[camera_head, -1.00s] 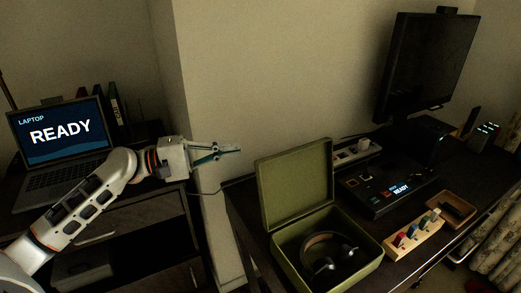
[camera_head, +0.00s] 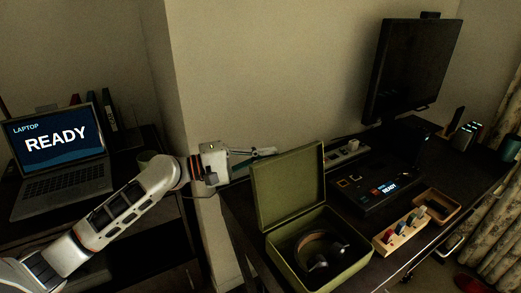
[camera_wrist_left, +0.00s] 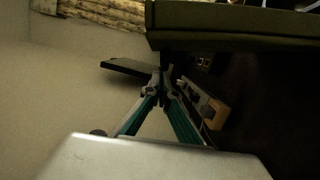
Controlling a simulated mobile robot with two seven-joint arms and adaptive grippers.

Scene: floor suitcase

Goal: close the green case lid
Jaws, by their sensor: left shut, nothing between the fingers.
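The green case (camera_head: 357,266) stands open on the dark desk. Its lid (camera_head: 289,187) is raised upright at the back left. Black headphones with a brown band (camera_head: 320,250) lie inside the case. My left gripper (camera_head: 272,152) is shut and empty, behind the upper left of the lid; its tips reach near the lid's top edge, and I cannot tell if they touch. In the left wrist view my shut fingers (camera_wrist_left: 164,75) point past a green edge of the lid (camera_wrist_left: 235,22) at the top. My right gripper is not in view.
A monitor (camera_head: 418,68) stands at the back right. A laptop (camera_head: 58,150) sits at left.

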